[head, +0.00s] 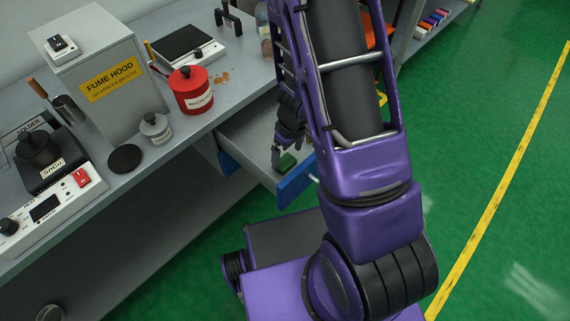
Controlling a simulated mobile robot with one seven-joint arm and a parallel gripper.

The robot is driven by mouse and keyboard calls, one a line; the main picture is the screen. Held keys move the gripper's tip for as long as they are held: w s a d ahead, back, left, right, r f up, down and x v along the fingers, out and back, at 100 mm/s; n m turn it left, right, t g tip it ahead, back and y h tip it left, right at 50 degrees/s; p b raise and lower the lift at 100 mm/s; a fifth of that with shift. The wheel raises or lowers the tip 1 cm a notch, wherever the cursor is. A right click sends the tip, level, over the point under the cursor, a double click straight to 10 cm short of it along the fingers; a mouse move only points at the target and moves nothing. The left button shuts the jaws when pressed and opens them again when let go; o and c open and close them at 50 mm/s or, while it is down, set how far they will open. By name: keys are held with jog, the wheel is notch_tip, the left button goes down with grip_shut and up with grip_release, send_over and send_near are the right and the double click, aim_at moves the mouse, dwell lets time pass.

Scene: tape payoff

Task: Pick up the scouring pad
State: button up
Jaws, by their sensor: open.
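The scouring pad (287,163), a small green block, lies in an open drawer (240,140) under the bench. My gripper (284,151) reaches down into the drawer, just above and beside the pad. It is open. One finger shows at the left of the pad; the other is hard to make out against my arm. I cannot tell whether a finger touches the pad. My purple arm hides the right part of the drawer.
The drawer's blue front (296,184) stands out from the bench. On the bench are a red canister (191,92), a grey lidded pot (155,128), a black disc (125,158), a scale (184,45) and the fume hood box (100,70).

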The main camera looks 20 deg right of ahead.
aim_at(285, 161)
jog(key=f, duration=0.1)
jog(key=f+b, duration=0.1)
jog(key=f, duration=0.1)
jog(key=shift+w+a+f, duration=0.2)
jog(key=shift+c, duration=0.2)
jog(key=c, duration=1.2)
